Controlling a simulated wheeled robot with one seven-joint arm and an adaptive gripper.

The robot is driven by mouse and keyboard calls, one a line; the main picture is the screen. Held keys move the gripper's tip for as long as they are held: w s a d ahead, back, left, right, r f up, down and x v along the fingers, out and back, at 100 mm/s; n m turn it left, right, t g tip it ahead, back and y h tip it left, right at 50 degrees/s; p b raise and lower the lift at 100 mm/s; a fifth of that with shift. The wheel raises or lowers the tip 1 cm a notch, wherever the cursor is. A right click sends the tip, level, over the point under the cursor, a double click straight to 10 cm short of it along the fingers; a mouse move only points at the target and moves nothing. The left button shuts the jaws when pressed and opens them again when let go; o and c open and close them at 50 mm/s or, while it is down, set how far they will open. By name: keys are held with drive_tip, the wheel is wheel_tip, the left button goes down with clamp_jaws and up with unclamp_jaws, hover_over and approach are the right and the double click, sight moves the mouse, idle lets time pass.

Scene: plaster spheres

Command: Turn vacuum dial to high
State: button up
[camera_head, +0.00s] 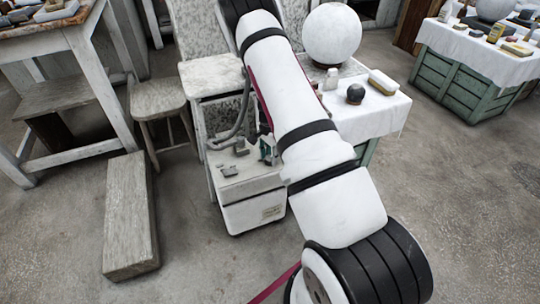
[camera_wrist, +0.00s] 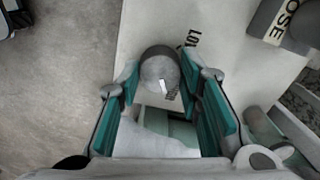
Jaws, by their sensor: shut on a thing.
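The vacuum (camera_head: 250,205) is a pale box on the floor left of my arm in the head view. Its pale top (camera_wrist: 225,60) fills the middle of the wrist view. The dial (camera_wrist: 160,68) is a round grey knob with a small white mark on its near side. My gripper (camera_wrist: 160,78) has its teal fingers on both sides of the dial, shut on it. Dark lettering shows beyond the dial to the upper right, and more is partly hidden by the right finger. In the head view my gripper (camera_head: 266,150) is partly hidden by my arm.
A grey block labelled "HOSE" (camera_wrist: 288,22) stands at the upper right of the wrist view. A grey hose (camera_head: 232,135) rises behind the vacuum. A stool (camera_head: 158,98) and a long block (camera_head: 130,215) are to the left. A cloth-covered table (camera_head: 385,112) is to the right.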

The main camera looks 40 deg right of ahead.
sight(270, 158)
drive_tip(key=o, duration=1.2)
drive_tip(key=shift+c, duration=0.2)
wheel_tip(270, 158, up, 12)
